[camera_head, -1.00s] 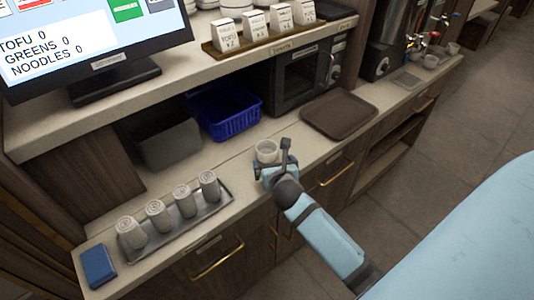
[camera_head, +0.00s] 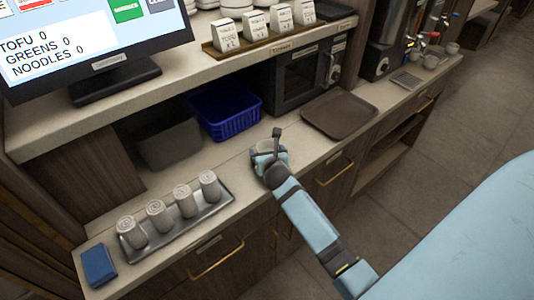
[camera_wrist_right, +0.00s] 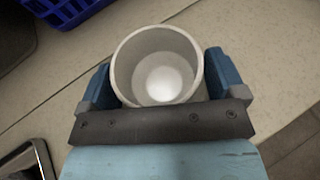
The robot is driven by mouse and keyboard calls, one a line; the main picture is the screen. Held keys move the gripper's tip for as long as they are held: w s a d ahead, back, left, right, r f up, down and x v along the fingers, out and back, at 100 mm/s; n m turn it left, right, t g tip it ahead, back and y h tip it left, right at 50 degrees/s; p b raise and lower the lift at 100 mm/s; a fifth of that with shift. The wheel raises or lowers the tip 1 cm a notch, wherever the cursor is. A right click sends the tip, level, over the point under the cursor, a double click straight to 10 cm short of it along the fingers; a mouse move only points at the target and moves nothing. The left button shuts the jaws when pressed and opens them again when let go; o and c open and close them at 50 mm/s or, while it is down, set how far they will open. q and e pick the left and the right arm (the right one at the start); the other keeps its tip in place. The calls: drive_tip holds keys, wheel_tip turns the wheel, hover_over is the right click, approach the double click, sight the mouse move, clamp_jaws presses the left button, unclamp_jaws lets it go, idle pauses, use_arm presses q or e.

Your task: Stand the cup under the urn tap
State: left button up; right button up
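A white cup (camera_head: 264,146) stands on the counter near its front edge, partly hidden by my right gripper (camera_head: 263,158). In the right wrist view the cup (camera_wrist_right: 158,68) is upright and looks empty. The blue fingers of my right gripper (camera_wrist_right: 160,85) are spread wide, one on each side of the cup, with a narrow gap at the right finger. My left gripper is not in view.
A brown tray (camera_head: 340,114) lies on the counter between the cup and the urn. A metal tray (camera_head: 222,197) with several rolled cups or towels is at the left. A blue basket (camera_head: 228,112) and microwave (camera_head: 300,80) stand behind. Small cups (camera_head: 431,61) sit near the urn.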

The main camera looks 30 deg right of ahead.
drive_tip(key=c, duration=0.7)
drive_tip(key=shift+c, duration=0.5)
drive_tip(key=shift+r, duration=0.1)
